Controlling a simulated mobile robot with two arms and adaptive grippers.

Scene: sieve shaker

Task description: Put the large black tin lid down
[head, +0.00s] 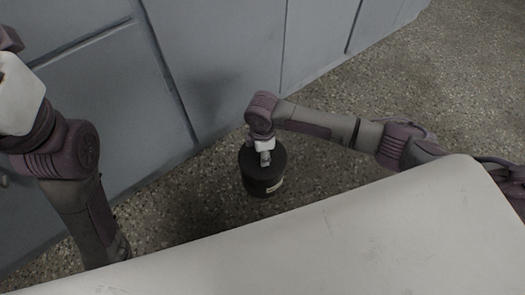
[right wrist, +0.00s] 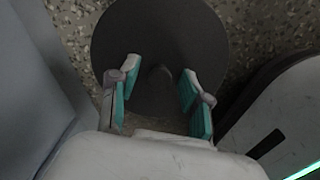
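A large black tin (head: 262,182) with a small pale label stands upright near the grey cabinets. Its round, dark lid (right wrist: 160,25) fills the upper middle of the right wrist view and appears to lie flat on the tin. My right gripper (head: 265,159) is directly above the lid, pointing down. In the right wrist view its two teal-padded fingers (right wrist: 158,88) are spread apart, either side of a small knob (right wrist: 160,76) at the lid's middle. A gap shows between knob and fingers. My left arm is at the left; its fingertips are not visible.
Grey cabinet fronts (head: 225,75) rise close behind the tin. The speckled floor (head: 455,70) is clear to the upper right. My own pale base fills the bottom of the head view, close to the tin's near side.

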